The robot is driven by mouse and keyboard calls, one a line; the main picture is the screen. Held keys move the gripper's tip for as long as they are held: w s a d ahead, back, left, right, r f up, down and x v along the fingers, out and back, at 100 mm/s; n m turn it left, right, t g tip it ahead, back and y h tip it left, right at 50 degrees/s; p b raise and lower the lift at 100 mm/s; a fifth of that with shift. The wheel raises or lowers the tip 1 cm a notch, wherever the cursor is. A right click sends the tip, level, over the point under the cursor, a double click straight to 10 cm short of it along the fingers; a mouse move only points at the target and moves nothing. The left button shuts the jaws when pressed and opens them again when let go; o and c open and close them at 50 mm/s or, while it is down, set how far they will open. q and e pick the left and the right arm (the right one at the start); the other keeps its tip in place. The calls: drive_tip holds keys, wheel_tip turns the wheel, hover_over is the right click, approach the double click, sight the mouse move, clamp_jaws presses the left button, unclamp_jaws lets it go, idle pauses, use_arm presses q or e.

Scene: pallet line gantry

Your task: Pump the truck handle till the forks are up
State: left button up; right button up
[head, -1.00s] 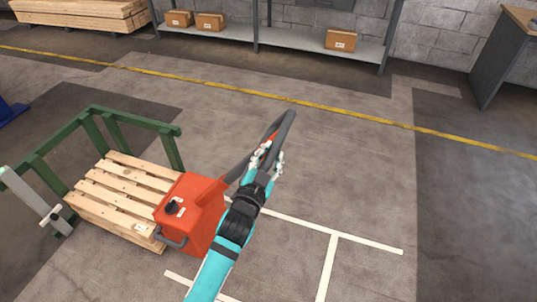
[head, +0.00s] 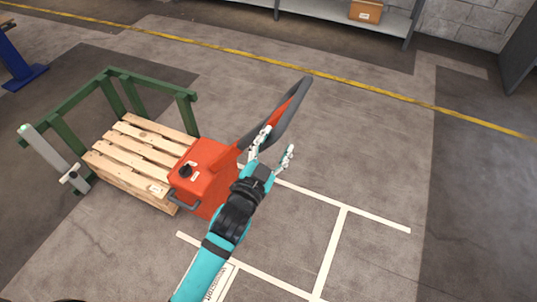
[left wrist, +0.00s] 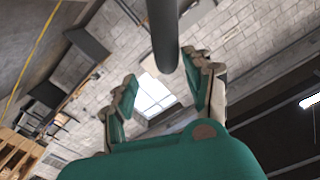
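The red pallet truck (head: 210,170) stands beside the wooden pallet (head: 138,152); its forks are hidden, and I cannot tell their height. Its handle, a grey loop (head: 300,92) on a red stem, leans up to the right. My left gripper (head: 277,148) is at the lower end of the loop, with its fingers spread. In the left wrist view a dark grey bar of the handle (left wrist: 163,35) runs in from the top, between the open fingers (left wrist: 165,88) and apart from them. My right gripper is not in view.
A green frame (head: 120,80) surrounds the pallet's back and side, with a grey post (head: 52,158) at its left end. White floor lines (head: 328,250) lie to the right on clear floor. A shelf (head: 330,12) with a carton (head: 365,11) stands at the back.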

use_arm(q)
drive_tip(key=shift+v, duration=2.15)
